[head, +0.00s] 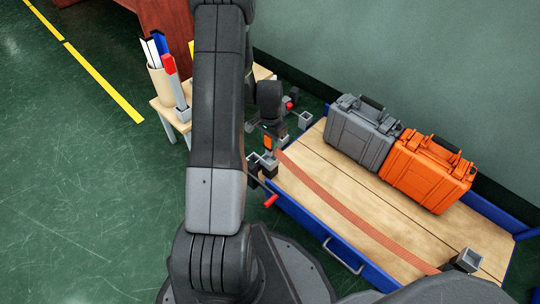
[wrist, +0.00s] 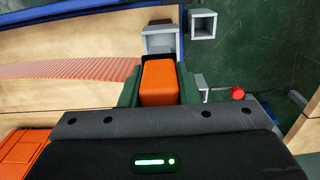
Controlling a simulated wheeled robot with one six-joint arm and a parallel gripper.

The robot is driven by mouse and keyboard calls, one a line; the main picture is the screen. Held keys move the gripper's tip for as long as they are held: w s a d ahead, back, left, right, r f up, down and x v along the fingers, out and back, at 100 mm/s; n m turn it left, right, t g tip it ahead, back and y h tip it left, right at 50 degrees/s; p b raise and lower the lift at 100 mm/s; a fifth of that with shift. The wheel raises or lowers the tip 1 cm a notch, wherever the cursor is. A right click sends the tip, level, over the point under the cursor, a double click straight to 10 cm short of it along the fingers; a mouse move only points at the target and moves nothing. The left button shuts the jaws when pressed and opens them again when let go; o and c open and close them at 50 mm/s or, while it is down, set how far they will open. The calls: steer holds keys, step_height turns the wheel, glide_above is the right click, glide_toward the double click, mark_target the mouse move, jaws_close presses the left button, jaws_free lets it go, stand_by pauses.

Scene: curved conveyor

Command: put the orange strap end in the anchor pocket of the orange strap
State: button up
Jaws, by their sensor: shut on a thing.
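My gripper (wrist: 159,78) is shut on the orange strap end (wrist: 158,85), a block held between its two fingers in the wrist view. A grey open-topped pocket (wrist: 161,40) is right beyond the block; I cannot tell whether they touch. The orange strap (wrist: 75,69) runs off to the left. In the head view the strap (head: 345,212) crosses the wooden cart bed to its near right corner. My gripper (head: 268,138) is at the bed's left edge, with the orange block small beneath it. A dark-and-grey pocket (head: 268,165) lies just below it.
A grey case (head: 362,130) and an orange case (head: 428,170) stand on the blue-edged cart. A grey pocket (head: 469,259) is at its near right corner. A red-handled lever (head: 270,201) sticks out at the left. A small table (head: 165,108) stands behind my arm.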

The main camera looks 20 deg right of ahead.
mark_target(269, 152)
step_height(269, 152, down, 2)
steer(key=shift+a+f, duration=0.15)
steer(key=shift+f, duration=0.1)
step_height(269, 152, down, 3)
steer(key=shift+s+f+b, duration=0.1)
steer(key=shift+s+b, duration=0.05)
steer(key=shift+b, duration=0.75)
steer(key=shift+f, duration=0.25)
steer(key=o, duration=1.1)
steer(key=shift+w+r, duration=0.1)
steer(key=shift+w, duration=0.15)
steer(key=shift+w+d+r, duration=0.1)
steer(key=shift+d, duration=0.1)
